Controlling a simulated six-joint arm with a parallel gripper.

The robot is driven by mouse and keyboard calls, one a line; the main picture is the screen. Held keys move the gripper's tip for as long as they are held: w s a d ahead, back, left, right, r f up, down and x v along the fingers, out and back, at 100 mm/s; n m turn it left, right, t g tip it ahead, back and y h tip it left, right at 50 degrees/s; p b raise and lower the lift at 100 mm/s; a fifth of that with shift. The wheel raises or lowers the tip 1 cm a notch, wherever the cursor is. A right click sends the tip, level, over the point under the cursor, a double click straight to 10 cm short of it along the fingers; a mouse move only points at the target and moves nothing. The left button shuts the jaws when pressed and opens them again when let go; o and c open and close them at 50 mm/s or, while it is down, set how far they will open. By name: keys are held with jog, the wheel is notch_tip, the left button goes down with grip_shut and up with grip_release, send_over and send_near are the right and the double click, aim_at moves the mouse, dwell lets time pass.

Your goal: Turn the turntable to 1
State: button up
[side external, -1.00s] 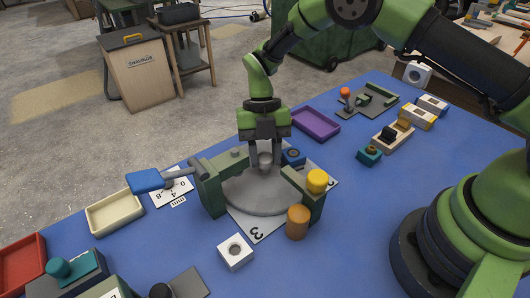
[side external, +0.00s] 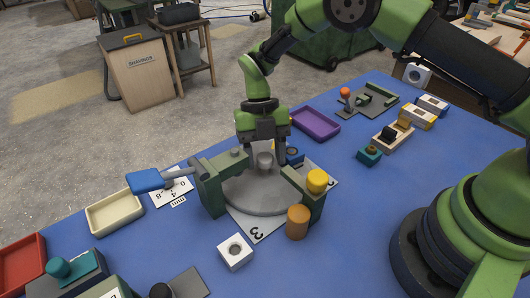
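The turntable (side external: 250,200) is a round grey disc lying flat between two green uprights. A grey knob (side external: 265,162) stands up from it. A white card (side external: 257,231) with a 3 lies under its front edge, and another white card (side external: 329,178) with a partly hidden mark lies at the right. The 1 cannot be made out. My gripper (side external: 263,154) points down over the knob. Its fingers are spread on either side of the knob with visible gaps, and it appears empty. The far side of the disc is partly hidden by the fingers and left upright.
A green upright (side external: 208,188) with a blue-handled lever (side external: 146,181) stands left. A yellow knob (side external: 317,181) tops the right upright.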

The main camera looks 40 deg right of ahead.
jog(key=shift+o, duration=0.2)
jog(key=shift+d+m+y, duration=0.15)
jog(key=shift+m+y, duration=0.15)
jog(key=shift+m, duration=0.7)
jog(key=m+t+y, duration=0.1)
jog(key=m+t, duration=0.1)
jog(key=m, duration=0.3)
jog(key=d+r+m+t+y, duration=0.1)
jog(key=d+r+m+t, duration=0.2)
jog(key=r+m, duration=0.4)
jog(key=shift+s+d+r+m, duration=0.25)
jog(key=shift+d+r+m, duration=0.2)
jog(key=shift+r, duration=0.55)
